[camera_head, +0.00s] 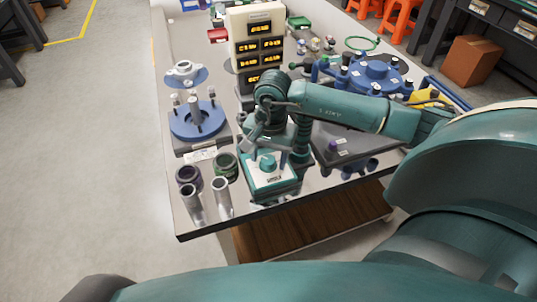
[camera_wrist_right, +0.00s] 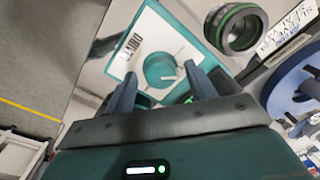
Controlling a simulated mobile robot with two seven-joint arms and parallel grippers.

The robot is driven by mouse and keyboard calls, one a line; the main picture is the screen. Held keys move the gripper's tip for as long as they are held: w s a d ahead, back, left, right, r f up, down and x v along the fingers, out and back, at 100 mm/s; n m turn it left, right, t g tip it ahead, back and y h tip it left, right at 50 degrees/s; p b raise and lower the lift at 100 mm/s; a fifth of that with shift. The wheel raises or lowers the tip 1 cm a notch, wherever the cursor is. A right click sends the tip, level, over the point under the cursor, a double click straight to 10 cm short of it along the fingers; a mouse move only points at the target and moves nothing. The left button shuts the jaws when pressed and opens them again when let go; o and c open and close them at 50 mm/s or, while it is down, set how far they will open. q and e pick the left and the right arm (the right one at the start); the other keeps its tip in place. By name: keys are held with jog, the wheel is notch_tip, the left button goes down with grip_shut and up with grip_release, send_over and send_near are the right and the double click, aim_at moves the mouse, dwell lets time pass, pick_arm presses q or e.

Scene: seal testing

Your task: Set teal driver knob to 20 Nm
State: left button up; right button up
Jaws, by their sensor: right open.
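The teal driver knob (camera_head: 267,162) sits on the white top plate of a teal driver box (camera_head: 270,181) near the table's front edge. In the right wrist view, the round knob (camera_wrist_right: 160,70) has a light pointer line on its top, and the white plate (camera_wrist_right: 138,38) carries printed lettering. My right gripper (camera_head: 268,147) is over the box. In the right wrist view, its open fingers (camera_wrist_right: 160,78) stand on either side of the knob with the knob showing between them. Whether they touch it cannot be told. The scale marks are too small to read. My left gripper is not visible.
A display tower (camera_head: 257,45) with several amber readouts stands behind the arm. A blue round fixture (camera_head: 183,122) is left of the box. A green ring (camera_head: 226,166), a dark ring (camera_head: 188,178) and grey cylinders (camera_head: 222,197) stand close left. A blue turntable (camera_head: 372,76) is at right.

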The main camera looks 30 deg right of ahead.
jog(key=shift+c, duration=0.4)
jog(key=c, duration=0.9)
